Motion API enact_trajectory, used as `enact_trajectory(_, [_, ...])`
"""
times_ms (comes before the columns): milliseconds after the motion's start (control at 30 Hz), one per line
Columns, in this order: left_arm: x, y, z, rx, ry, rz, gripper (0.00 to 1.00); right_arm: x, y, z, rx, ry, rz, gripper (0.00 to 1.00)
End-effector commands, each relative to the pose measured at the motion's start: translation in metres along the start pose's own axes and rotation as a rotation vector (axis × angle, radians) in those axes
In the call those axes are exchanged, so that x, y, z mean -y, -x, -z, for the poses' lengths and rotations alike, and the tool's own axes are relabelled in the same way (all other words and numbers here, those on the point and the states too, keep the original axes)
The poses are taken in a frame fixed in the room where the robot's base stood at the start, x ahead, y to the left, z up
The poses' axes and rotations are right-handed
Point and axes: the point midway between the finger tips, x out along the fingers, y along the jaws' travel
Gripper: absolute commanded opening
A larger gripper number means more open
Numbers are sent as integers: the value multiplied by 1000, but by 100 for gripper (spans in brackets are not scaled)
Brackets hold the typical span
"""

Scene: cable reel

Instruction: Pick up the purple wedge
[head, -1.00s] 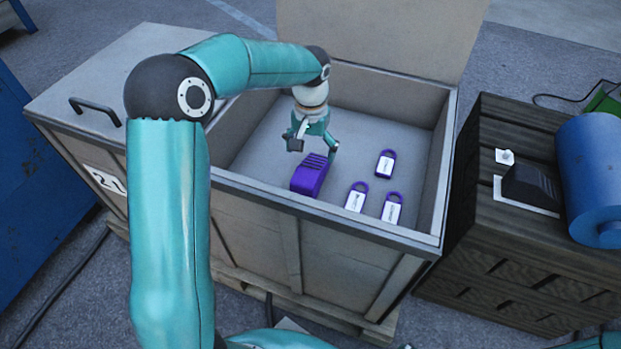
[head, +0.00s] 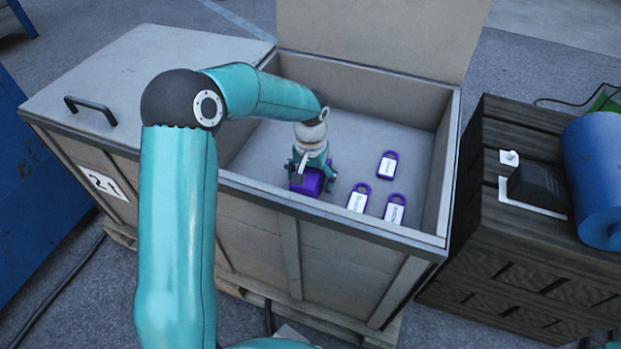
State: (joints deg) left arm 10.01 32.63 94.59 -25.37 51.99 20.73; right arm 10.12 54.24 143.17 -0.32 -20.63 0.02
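The purple wedge (head: 310,184) lies on the floor of the open wooden crate (head: 345,228), near its front wall. My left gripper (head: 310,178) is down over the wedge, with one finger on its left side and one on its right. The gripper covers the wedge's upper and far part. The fingers stand apart about as wide as the wedge; whether they press on it I cannot tell. My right gripper does not show.
Three purple-and-white padlock-shaped tags (head: 387,166) lie to the right of the wedge in the crate. The crate's walls surround the gripper. A dark wooden box (head: 510,250) with a blue cylinder (head: 598,170) stands at the right.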

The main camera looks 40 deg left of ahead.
Motion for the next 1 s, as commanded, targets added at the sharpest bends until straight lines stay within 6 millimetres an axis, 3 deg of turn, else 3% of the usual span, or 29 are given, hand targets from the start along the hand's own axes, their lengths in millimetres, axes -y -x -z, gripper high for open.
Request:
enact_trajectory(67, [0,0,0,0,0,0,90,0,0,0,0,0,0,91])
enact_trajectory(600, [0,2,1,-3,1,0,2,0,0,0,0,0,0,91])
enact_trajectory(867, [0,4,1,-3,0,0,2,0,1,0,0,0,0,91])
enact_trajectory(1000, [0,14,1,-5,1,0,2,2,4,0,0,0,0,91])
